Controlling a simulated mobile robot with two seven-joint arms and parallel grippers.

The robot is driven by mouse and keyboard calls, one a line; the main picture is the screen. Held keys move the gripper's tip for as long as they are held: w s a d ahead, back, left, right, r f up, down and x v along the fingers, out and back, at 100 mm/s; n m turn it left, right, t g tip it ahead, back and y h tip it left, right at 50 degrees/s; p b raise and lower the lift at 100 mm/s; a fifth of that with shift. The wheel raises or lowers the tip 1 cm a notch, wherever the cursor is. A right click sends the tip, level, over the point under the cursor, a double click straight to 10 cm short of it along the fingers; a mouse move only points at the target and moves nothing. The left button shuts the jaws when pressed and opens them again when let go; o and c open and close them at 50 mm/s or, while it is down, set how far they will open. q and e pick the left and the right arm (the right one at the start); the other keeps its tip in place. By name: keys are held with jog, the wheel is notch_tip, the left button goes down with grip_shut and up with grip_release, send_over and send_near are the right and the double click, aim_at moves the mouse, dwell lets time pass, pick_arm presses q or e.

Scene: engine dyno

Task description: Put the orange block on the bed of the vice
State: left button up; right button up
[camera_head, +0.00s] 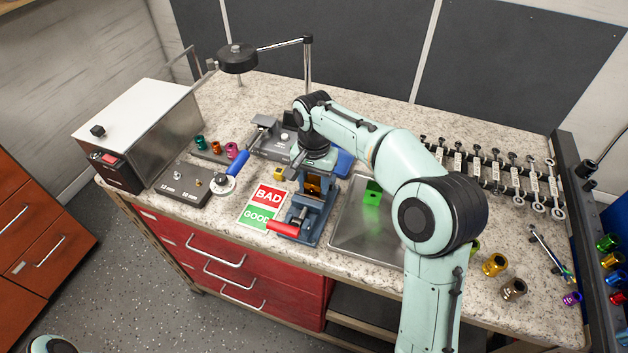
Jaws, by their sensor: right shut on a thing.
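The blue vice (303,222) stands near the front edge of the bench, with a red handle (284,229) toward the front. My right gripper (314,172) points down over the vice. It is shut on the orange block (313,186), which sits between the vice's jaws as seen from here. The fingers and wrist partly hide the block, and I cannot tell whether it touches the bed. My left gripper is not in view; only a bit of my left arm shows at the bottom left corner.
A metal tray (352,245) with a green block (373,192) lies right of the vice. A blue-handled tool (236,164) stands further left. Wrenches (497,180) line the back right.

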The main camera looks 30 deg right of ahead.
aim_at(314, 180)
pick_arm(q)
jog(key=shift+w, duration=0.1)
pick_arm(e)
jog(key=shift+w, duration=0.1)
jog(key=shift+f, duration=0.1)
jog(key=o, duration=1.2)
jog(key=shift+c, duration=0.2)
pick_arm(q)
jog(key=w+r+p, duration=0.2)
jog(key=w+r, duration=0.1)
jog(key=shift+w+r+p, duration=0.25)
jog(key=shift+p, duration=0.05)
pick_arm(e)
notch_tip(314, 180, up, 12)
jog(key=shift+r, duration=0.2)
